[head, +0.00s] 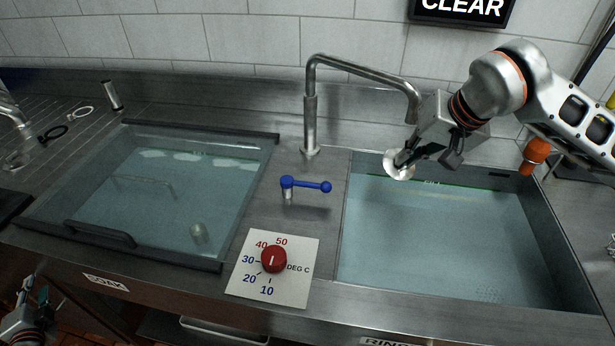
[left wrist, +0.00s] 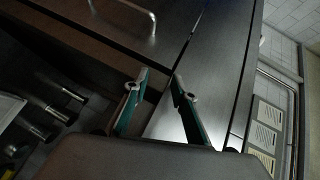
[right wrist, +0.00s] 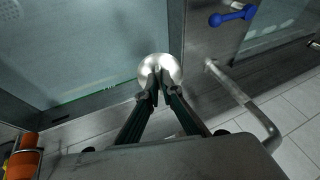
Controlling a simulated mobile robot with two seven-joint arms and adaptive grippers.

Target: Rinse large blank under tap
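A shiny round metal disc (head: 400,166), which I take to be the large blank, is held at the back left corner of the right basin. My right gripper (head: 406,158) is shut on its edge; the right wrist view shows both fingertips meeting on the disc (right wrist: 160,68). The tap (head: 362,72) arches from the left, and its spout end is just above the disc and gripper. I see no water stream. The blue tap lever (head: 306,185) points right. My left gripper (left wrist: 160,80) is open and empty, low at the left, away from the sink.
The right basin (head: 430,240) holds clear water. The left soak basin has a clear framed lid (head: 85,237) over it, with a small metal cylinder (head: 198,233) inside. A red temperature dial (head: 273,259) sits between them. An orange object (head: 535,155) stands at the right basin's back corner.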

